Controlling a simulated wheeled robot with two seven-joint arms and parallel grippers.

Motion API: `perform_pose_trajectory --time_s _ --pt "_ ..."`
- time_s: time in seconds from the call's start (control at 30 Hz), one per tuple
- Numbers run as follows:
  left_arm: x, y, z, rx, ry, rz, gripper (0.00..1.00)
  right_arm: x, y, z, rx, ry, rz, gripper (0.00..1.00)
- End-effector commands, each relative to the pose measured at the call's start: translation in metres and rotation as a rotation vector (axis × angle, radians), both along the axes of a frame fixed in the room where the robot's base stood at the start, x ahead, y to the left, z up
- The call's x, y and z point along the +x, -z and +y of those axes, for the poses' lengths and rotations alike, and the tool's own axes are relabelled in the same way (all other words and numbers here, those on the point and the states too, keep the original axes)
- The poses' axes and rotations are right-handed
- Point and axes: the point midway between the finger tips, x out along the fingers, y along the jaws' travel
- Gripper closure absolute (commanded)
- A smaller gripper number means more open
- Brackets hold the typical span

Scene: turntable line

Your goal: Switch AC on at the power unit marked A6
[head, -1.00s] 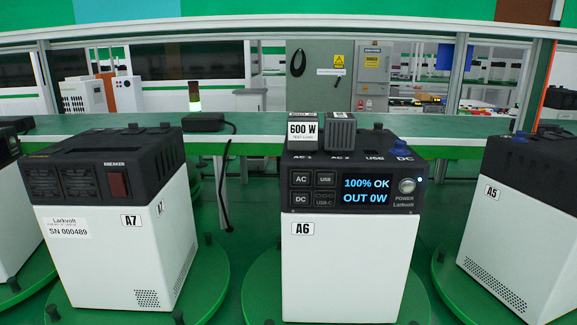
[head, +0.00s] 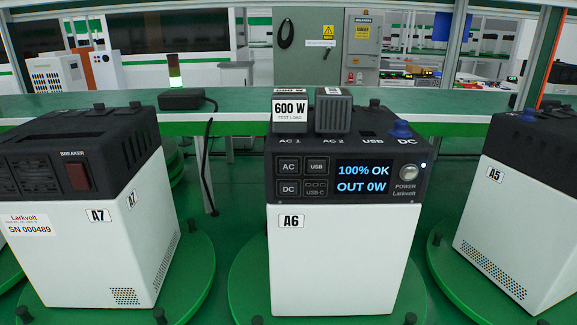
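The power unit marked A6 (head: 333,262) stands upright in the middle of the head view, front panel facing me. Its screen (head: 363,178) reads 100% OK and OUT 0W. The AC button (head: 288,167) is at the upper left of the panel, dark, beside the USB button (head: 316,167) and above the DC button (head: 288,188). The round POWER button (head: 409,172) is right of the screen, with a small lit light near it. A 600 W test load (head: 290,110) and a grey plug block (head: 333,112) sit on top at the AC outlets. Neither gripper is in view.
Unit A7 (head: 105,250) stands at left, showing its breaker side, and unit A5 (head: 520,220) at right. Each stands on a green turntable (head: 245,290). A green bench (head: 240,118) runs behind, with a black adapter (head: 182,99) and cable. Space before A6 is clear.

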Motion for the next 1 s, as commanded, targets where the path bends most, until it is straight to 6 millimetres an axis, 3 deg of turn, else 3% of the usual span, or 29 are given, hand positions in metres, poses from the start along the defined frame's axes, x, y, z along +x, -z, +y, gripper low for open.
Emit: perform_pose_trajectory --time_s 0.03,0.2,0.3,1.0 --pt "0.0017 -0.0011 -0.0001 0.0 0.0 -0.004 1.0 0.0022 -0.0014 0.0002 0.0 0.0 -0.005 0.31" --pt "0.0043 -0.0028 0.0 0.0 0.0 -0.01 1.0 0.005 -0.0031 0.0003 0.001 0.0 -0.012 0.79" --pt "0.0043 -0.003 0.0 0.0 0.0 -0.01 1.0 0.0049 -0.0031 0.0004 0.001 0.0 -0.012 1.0" --pt "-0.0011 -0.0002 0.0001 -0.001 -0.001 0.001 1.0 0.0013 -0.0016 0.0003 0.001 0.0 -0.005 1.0"
